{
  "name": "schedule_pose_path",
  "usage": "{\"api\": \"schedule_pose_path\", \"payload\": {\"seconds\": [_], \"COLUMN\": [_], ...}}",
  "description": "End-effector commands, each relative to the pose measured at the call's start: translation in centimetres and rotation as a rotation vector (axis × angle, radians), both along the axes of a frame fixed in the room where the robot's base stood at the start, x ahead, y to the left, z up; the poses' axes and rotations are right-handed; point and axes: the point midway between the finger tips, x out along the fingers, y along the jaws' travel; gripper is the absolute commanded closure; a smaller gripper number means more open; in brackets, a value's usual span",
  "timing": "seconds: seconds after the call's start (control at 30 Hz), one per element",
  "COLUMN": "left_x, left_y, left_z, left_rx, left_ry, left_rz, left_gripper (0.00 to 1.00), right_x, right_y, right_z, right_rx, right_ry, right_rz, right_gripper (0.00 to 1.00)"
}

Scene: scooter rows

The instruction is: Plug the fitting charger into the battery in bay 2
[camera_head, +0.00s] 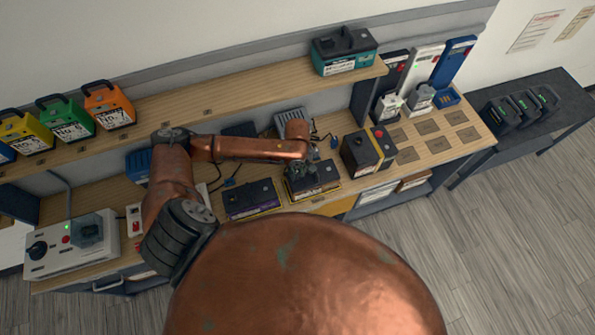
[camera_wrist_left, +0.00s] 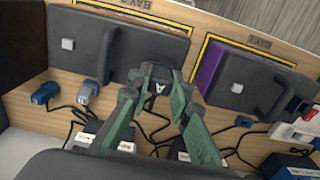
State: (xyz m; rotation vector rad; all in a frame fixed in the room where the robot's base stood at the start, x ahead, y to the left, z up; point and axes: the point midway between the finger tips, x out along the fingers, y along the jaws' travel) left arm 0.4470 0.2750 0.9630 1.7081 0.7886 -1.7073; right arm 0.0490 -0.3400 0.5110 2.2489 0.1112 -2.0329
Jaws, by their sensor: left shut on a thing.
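The battery in bay 2 (camera_head: 316,181) is a dark block on the bench; in the left wrist view it (camera_wrist_left: 115,45) lies inside a yellow outline with a BAY 2 label, a raised handle and a pale square on top. My left gripper (camera_head: 303,168) is at its back edge. In the left wrist view my left gripper (camera_wrist_left: 158,82) is shut on a small dark plug (camera_wrist_left: 159,86), mostly hidden between the green fingers. I cannot tell whether the plug touches the battery or sits in it. My right gripper is out of view.
A purple-sided battery (camera_wrist_left: 255,82) sits in bay 1. A blue plug (camera_wrist_left: 45,92) and a grey plug (camera_wrist_left: 86,92) lie behind bay 2, among loose black cables. A shelf (camera_head: 230,93) runs above.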

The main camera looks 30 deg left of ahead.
Motion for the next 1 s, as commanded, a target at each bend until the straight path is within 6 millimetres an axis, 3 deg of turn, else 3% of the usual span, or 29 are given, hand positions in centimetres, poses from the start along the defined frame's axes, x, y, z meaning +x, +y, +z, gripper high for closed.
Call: {"api": "schedule_pose_path", "payload": {"seconds": [0.3,0.33,0.6,1.0], "left_x": [-0.03,-0.02,0.0,0.08], "left_y": [0.0,0.01,0.0,-0.02], "left_z": [-0.64,-0.65,-0.6,0.17], "left_rx": [0.0,0.0,0.0,-0.001], "left_ry": [0.0,0.0,0.0,-0.002], "left_rz": [0.0,0.0,0.0,0.0], "left_gripper": [1.0,0.81,0.63,0.61], "right_x": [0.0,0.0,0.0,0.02], "right_y": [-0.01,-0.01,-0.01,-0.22], "right_z": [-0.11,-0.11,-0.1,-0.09], "right_rx": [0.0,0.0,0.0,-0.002], "right_ry": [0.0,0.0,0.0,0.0], "right_rz": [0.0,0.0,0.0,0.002], "right_gripper": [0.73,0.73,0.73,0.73]}}
